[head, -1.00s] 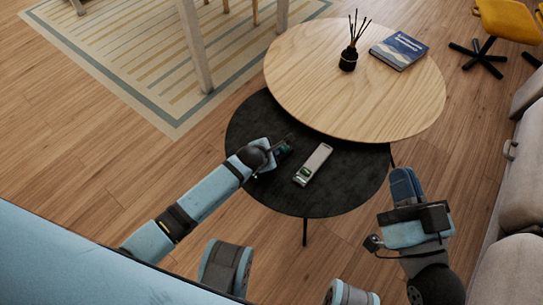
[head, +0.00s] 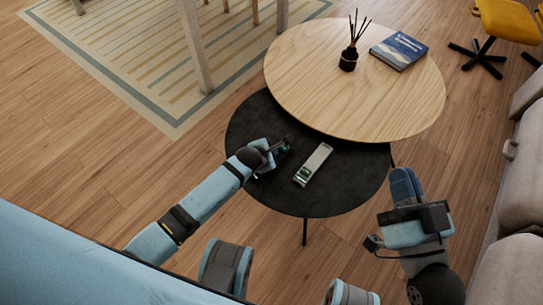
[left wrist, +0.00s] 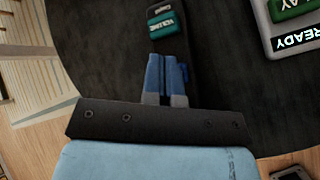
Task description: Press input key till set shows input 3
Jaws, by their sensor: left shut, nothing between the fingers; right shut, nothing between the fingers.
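A dark handset (left wrist: 184,45) lies on the black round table, mostly hidden under my left gripper in the head view. In the left wrist view it has a teal key (left wrist: 166,28) that seems to read VOLUME. No key marked input can be read. My left gripper (left wrist: 167,58) is shut and empty, its blue fingertips over the handset just below the teal key; I cannot tell whether they touch it. It also shows in the head view (head: 283,150). My right gripper (head: 402,178) is shut and empty, right of the table. No screen showing an input is in view.
A pale handset (head: 316,160) lies right of my left gripper; the left wrist view shows its READY panel (left wrist: 297,40). The black table (head: 330,202) tucks under a wooden table (head: 310,85) holding a reed diffuser (head: 348,60) and a blue book (head: 399,50). A sofa (head: 510,210) stands at right.

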